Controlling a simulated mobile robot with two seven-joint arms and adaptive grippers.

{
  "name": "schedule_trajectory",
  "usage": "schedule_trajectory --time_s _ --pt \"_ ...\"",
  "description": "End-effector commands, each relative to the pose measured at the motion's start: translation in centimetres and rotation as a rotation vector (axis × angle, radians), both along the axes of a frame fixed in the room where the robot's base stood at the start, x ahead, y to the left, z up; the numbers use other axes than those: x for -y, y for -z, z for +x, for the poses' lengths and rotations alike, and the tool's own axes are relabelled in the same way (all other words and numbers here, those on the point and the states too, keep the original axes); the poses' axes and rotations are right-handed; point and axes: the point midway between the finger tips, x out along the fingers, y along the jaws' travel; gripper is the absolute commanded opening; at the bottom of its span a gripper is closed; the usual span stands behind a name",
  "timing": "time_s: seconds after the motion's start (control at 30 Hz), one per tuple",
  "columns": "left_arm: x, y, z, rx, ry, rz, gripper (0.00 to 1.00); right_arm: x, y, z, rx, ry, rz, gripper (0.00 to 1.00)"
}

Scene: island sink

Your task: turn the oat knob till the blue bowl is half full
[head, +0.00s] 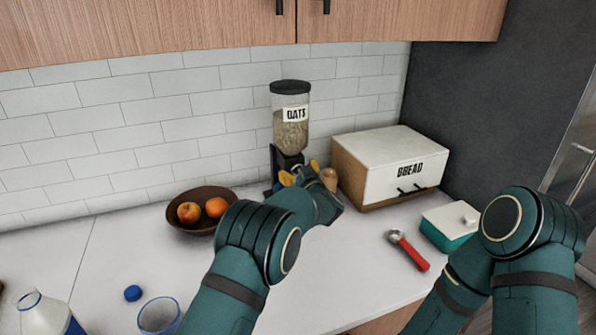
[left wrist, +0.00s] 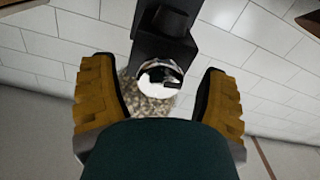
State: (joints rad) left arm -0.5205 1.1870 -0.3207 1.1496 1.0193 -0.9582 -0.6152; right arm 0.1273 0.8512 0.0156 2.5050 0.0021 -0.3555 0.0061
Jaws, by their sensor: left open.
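The oat dispenser (head: 291,118) stands against the tiled wall, with a clear canister labelled OATS, a dark lid and a dark base. My left gripper (head: 305,178) is in front of its base. In the left wrist view, the yellow fingers (left wrist: 160,105) are spread wide on either side of the round pale knob (left wrist: 158,84) with a dark bar, and do not touch it. Oats show beside the knob. The blue bowl cannot be made out; the space under the dispenser is mostly hidden by my left gripper. My right gripper is out of view.
A bread box (head: 390,166) stands right of the dispenser, a brown fruit bowl (head: 180,222) to its left. A red-handled scoop (head: 409,250) and teal butter dish (head: 450,228) lie front right. A bottle (head: 48,313), blue cap (head: 132,293) and blue-rimmed glass (head: 159,316) are front left.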

Motion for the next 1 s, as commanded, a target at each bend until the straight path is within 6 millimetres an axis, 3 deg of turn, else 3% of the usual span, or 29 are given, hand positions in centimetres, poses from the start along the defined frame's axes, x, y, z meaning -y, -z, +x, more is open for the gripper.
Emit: schedule_trajectory --time_s 0.37,0.5,0.57,0.77,1.0 --pt "-0.1 0.0 0.3 0.000 0.000 0.001 0.72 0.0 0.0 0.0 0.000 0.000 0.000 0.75" --pt "-0.1 0.0 0.3 0.000 0.001 0.001 0.23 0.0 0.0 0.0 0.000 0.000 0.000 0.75" --pt "-0.1 0.0 0.3 0.001 0.001 0.000 0.05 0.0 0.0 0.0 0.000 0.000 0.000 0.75" --pt "-0.1 -0.1 0.3 -0.009 0.001 0.021 0.05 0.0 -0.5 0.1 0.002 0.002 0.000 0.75" --pt "-0.1 -0.4 0.3 -0.080 0.001 0.193 0.05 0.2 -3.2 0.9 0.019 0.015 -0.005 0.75"
